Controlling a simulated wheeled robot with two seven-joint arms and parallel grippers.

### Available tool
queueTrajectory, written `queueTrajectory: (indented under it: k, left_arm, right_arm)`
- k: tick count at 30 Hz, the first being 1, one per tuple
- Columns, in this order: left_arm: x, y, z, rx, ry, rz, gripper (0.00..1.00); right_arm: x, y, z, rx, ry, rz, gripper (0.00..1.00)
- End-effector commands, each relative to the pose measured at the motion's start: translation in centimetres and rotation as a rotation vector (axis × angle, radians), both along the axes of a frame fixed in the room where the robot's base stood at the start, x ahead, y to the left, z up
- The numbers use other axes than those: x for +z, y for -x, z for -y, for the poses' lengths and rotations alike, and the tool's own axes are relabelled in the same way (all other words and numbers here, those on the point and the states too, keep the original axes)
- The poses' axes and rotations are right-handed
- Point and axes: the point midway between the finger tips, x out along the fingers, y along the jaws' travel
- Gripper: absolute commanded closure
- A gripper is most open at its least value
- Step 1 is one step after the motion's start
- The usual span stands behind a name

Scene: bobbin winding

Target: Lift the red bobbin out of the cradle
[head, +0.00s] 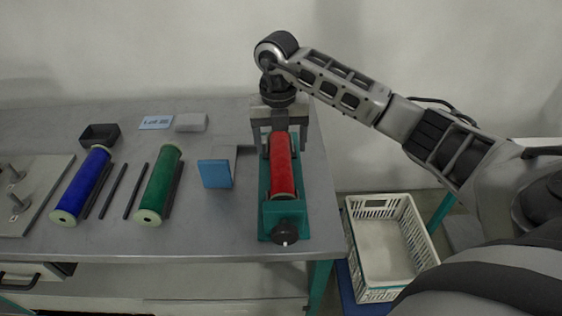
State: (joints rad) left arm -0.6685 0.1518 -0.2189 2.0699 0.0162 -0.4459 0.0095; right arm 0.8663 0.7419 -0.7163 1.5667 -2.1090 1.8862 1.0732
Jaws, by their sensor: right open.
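The red bobbin (282,168) lies lengthwise in the teal cradle (292,221), which has a black knob (285,233) at its near end. My right gripper (281,143) points down at the far end of the bobbin. Its jaws are apart, with a finger to either side of the bobbin's far part. I cannot tell whether the fingers touch it. My left gripper is not in view.
A blue block (215,174) stands left of the cradle. A green bobbin (160,180) and a blue bobbin (83,185) lie further left, with dark rods between. A white crate (384,247) sits below the table's right edge. The table's front middle is clear.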

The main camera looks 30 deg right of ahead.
Motion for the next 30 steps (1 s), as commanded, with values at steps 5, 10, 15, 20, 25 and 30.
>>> queueTrajectory:
  k: [5, 10, 15, 20, 25, 30]
  left_arm:
    - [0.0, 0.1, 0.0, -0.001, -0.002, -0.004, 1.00]
    - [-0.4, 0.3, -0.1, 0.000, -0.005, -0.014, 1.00]
    - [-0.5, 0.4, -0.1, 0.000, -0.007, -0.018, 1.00]
    - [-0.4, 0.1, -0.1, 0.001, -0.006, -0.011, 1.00]
    - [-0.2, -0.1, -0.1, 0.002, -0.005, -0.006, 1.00]
    - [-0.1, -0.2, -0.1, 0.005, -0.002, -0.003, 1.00]
  right_arm:
    - [-3.6, 0.1, 0.0, 0.000, -0.003, -0.004, 0.27]
    - [-6.0, 0.1, 0.1, 0.002, -0.003, -0.002, 0.27]
    - [-7.2, 0.1, 0.1, 0.001, -0.002, 0.000, 0.27]
    - [-7.5, 0.1, 0.1, 0.002, -0.002, 0.001, 0.27]
    - [-7.5, 0.1, 0.1, 0.002, -0.002, 0.001, 0.27]
    - [-7.5, 0.1, 0.1, 0.002, -0.002, 0.001, 0.74]
